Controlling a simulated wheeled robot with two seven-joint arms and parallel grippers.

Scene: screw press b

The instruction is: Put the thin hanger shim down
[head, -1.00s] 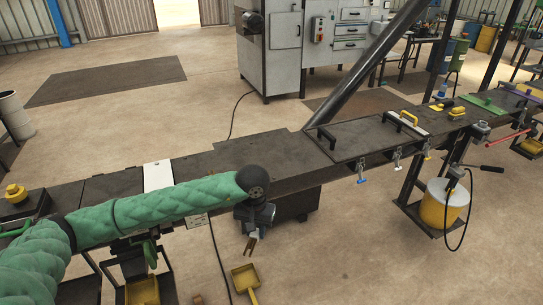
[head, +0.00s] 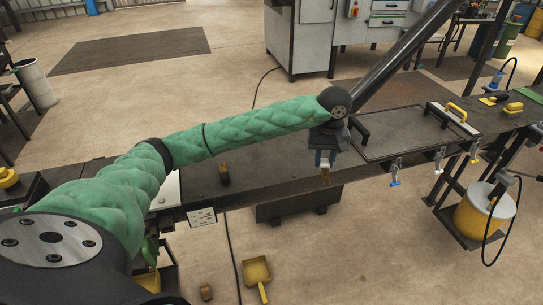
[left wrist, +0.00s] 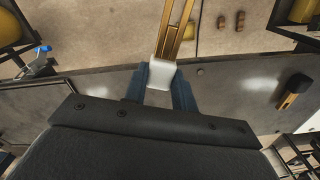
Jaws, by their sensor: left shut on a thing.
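My left gripper (head: 325,160) is shut on the thin hanger shim, a brass, two-pronged piece (head: 325,175) with a pale grip, hanging below the jaws. In the left wrist view the blue fingers (left wrist: 163,92) close around the pale grip (left wrist: 162,73), and the slotted brass part (left wrist: 174,32) reaches toward the top edge. In the head view the gripper is over the front part of the dark bench (head: 270,168); I cannot tell whether the shim touches it. My right gripper is not in view.
A similar piece with a black grip (head: 223,174) lies on the bench to the left; it also shows in the left wrist view (left wrist: 293,92). A dark plate with handles (head: 400,130) lies to the right. Bench between is clear.

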